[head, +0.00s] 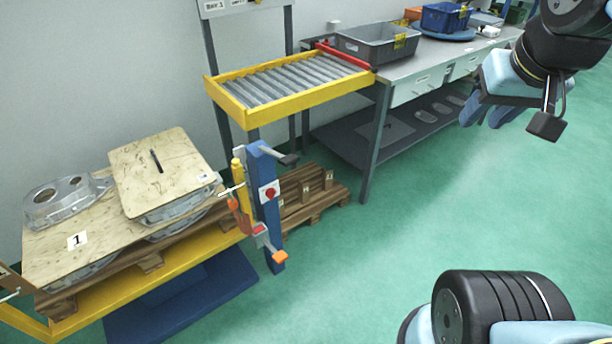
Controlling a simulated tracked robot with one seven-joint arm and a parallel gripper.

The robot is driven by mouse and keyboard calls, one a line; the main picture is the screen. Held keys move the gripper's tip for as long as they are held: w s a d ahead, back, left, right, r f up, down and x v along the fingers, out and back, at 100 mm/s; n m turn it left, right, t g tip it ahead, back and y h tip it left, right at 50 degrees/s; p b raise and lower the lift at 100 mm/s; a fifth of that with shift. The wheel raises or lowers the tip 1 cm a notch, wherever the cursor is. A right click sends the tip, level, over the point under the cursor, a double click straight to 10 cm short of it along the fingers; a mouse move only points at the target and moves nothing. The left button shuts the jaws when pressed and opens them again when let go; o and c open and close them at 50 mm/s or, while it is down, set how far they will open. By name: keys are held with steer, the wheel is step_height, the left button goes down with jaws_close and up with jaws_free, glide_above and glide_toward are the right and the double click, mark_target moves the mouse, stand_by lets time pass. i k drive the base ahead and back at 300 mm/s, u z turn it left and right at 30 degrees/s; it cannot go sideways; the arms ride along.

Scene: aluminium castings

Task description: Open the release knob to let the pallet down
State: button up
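The wooden pallet (150,262) sits on a yellow lift frame (130,293) at the lower left. It carries plywood sheets (60,247) and aluminium castings (67,201). A blue post (268,222) stands at the frame's right end. On it are a red round knob (269,193) on a white plate, a black handle (287,159), a yellow cylinder (238,172) with orange parts, and an orange pedal (279,257). I cannot tell for sure which is the release knob. My gripper (483,122) hangs at the upper right, empty and far from the post, with its fingers apart.
A yellow roller conveyor (289,82) stands behind the post. A workbench (435,60) with a grey bin (377,42) and a blue bin (446,17) runs along the wall. Another wooden pallet (322,202) lies behind the post. The green floor (390,240) in the middle is clear.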

mark_target(270, 193)
steer(key=z, duration=0.55)
steer(key=k, duration=0.4)
steer(key=u, duration=1.1)
steer(key=i, duration=0.25)
steer(key=u, duration=0.1)
steer(key=k, duration=0.6)
steer(key=u, duration=0.2)
steer(key=i, duration=0.6)
steer(key=z, duration=0.05)
